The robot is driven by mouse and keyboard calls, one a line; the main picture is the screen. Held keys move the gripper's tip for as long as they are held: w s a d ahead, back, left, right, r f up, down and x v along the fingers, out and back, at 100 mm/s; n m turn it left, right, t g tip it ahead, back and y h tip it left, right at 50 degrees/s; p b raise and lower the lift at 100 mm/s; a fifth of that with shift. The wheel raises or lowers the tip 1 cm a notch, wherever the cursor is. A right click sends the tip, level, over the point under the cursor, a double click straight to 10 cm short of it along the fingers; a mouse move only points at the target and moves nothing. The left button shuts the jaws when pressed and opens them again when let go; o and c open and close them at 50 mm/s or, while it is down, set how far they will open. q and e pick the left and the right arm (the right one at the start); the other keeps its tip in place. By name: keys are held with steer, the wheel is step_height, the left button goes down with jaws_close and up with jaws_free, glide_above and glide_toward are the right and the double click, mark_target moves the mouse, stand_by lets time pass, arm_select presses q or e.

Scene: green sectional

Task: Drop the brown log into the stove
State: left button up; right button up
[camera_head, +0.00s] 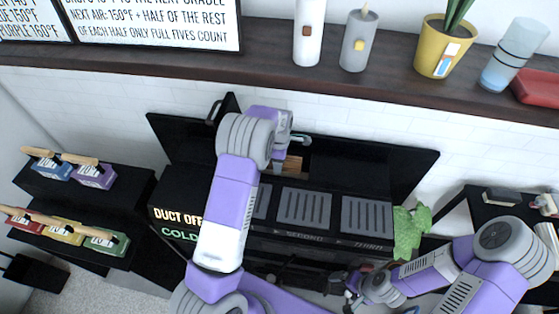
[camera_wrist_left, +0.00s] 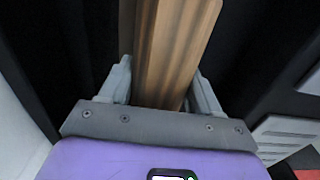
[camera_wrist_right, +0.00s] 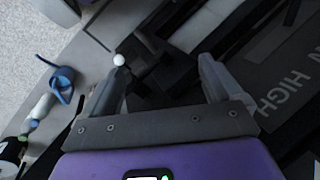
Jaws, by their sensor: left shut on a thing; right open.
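The brown log (camera_wrist_left: 175,50) is between the fingers of my left gripper (camera_wrist_left: 160,88) in the left wrist view. A short brown piece of the log (camera_head: 293,163) shows beside my left gripper in the head view, above the back of the black stove (camera_head: 345,243). My left arm hides part of the stove and most of the log. The stove has grey grilles (camera_head: 305,208) along its top and lettering at its left. My right gripper (camera_head: 354,284) is low in front of the stove, and its fingers (camera_wrist_right: 163,82) are apart and empty in the right wrist view.
Black shelves (camera_head: 135,182) with colored boxes and wooden sticks stand at the left. A green figure (camera_head: 410,232) sits at the stove's right end. A dark mantel (camera_head: 180,55) with candles, a yellow pot (camera_head: 430,60) and a glass runs above. A side table (camera_head: 478,208) is at the right.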

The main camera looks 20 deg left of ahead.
arm_select(q)
steer(key=o, duration=1.3)
steer(key=shift+o, duration=0.2)
